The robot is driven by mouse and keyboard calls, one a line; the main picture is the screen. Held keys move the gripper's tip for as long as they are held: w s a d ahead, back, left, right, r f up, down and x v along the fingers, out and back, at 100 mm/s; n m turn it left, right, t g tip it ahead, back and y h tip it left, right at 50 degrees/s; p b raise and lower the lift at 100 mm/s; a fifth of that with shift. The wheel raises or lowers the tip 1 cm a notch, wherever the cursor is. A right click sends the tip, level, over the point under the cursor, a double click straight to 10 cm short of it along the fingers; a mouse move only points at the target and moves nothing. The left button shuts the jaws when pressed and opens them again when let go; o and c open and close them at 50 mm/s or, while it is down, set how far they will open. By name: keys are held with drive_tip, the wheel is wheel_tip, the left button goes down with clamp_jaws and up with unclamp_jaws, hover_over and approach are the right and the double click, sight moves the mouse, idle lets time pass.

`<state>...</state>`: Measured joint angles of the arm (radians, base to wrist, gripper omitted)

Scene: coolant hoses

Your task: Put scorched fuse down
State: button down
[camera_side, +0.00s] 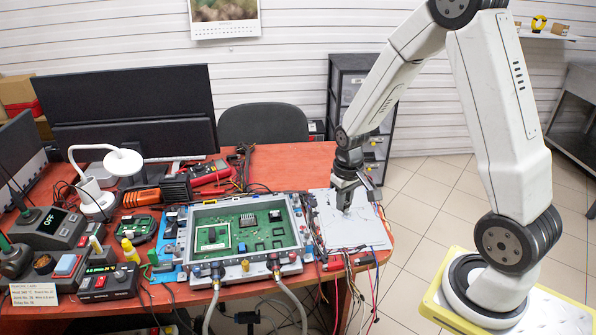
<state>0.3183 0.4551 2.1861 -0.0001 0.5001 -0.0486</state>
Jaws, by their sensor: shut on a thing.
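My gripper (346,207) points down over the grey-white mat (335,232) at the table's right end. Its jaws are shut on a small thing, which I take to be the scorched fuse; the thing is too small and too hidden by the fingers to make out. The fingertips are low, at or just above the mat; I cannot tell if they touch. Left of the mat lies the green circuit board (232,233) in its grey metal frame, with two hoses (286,290) at its front edge.
Cables (355,262) run along the mat's front edge. A red multimeter (210,174), a white lamp (123,163), a monitor (130,100) and soldering units (55,228) crowd the table's left and back. Bare red tabletop (300,165) shows behind the board.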

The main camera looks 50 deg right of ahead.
drive_tip(key=s+d+f+m, duration=0.2)
drive_tip(key=s+d, duration=0.3)
drive_tip(key=s, duration=0.3)
drive_tip(key=s+d+f+m, duration=0.3)
drive_tip(key=s+d+m, duration=0.1)
drive_tip(key=s, duration=0.5)
drive_tip(key=shift+s+d+f, duration=0.15)
drive_tip(key=shift+s+d, duration=0.1)
drive_tip(key=shift+d, duration=0.55)
hover_over(389, 230)
drive_tip(key=shift+s+a+f, duration=0.1)
drive_tip(key=shift+s+f, duration=0.05)
drive_tip(key=shift+f, duration=2.2)
drive_tip(key=shift+s+a+f, duration=0.1)
drive_tip(key=shift+f, duration=2.2)
drive_tip(key=shift+w+d+f, duration=0.2)
drive_tip(key=shift+f, duration=1.65)
